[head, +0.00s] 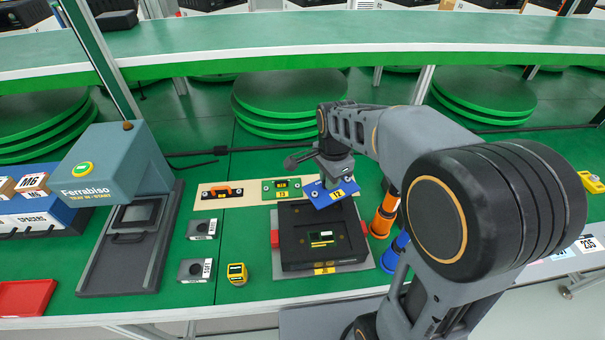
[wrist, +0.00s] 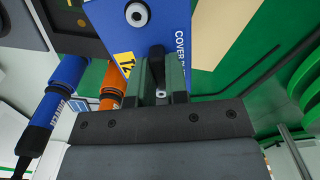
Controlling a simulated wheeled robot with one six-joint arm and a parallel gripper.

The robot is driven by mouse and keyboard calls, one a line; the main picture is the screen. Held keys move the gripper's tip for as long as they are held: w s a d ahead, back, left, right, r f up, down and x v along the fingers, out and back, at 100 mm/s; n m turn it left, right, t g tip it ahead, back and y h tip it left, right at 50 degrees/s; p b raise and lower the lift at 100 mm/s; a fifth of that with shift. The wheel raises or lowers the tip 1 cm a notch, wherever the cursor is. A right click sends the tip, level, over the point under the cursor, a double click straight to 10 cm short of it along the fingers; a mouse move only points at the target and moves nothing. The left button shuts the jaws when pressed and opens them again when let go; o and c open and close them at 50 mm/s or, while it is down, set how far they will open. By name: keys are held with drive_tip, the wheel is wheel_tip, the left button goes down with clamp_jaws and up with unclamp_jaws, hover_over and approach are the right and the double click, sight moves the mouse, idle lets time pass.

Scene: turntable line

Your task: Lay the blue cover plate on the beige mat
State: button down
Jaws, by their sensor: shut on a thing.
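The blue cover plate (head: 331,193) is in my gripper (head: 331,180), held above the far right part of the black housing in the head view. In the wrist view the plate (wrist: 150,35) shows a yellow label, a round hole and white lettering; my gripper (wrist: 165,85) is shut on it by a raised dark grip. The beige mat (head: 243,202) lies behind the housing. An orange-and-black part (head: 222,192) and a green plate (head: 282,188) lie on the mat, left and middle. The mat's right end is partly hidden by the held plate and my arm.
The black housing (head: 300,240) sits in a grey fixture with red clamps. Orange (head: 383,222) and blue tools stand right of it. A grey-blue press (head: 120,180), small grey blocks (head: 196,269) and a yellow device (head: 237,274) are to the left. A green shelf (head: 250,50) runs behind.

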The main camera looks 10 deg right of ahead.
drive_tip(key=w+d+f, duration=0.1)
drive_tip(key=w+f, duration=0.2)
drive_tip(key=w+d+f, duration=0.1)
drive_tip(key=w+f, duration=0.1)
drive_tip(key=w, duration=0.2)
drive_tip(key=w+d+f, duration=0.1)
drive_tip(key=w+f, duration=0.2)
drive_tip(key=w, duration=0.1)
drive_tip(key=shift+w+d+f, duration=0.2)
drive_tip(key=shift+d+f, duration=0.1)
drive_tip(key=shift+d, duration=0.05)
drive_tip(key=shift+w+f, duration=0.15)
drive_tip(key=shift+f, duration=0.1)
drive_tip(key=shift+w+f, duration=0.1)
drive_tip(key=shift+f, duration=1.55)
drive_tip(key=shift+f, duration=0.15)
drive_tip(key=c, duration=1.1)
unclamp_jaws()
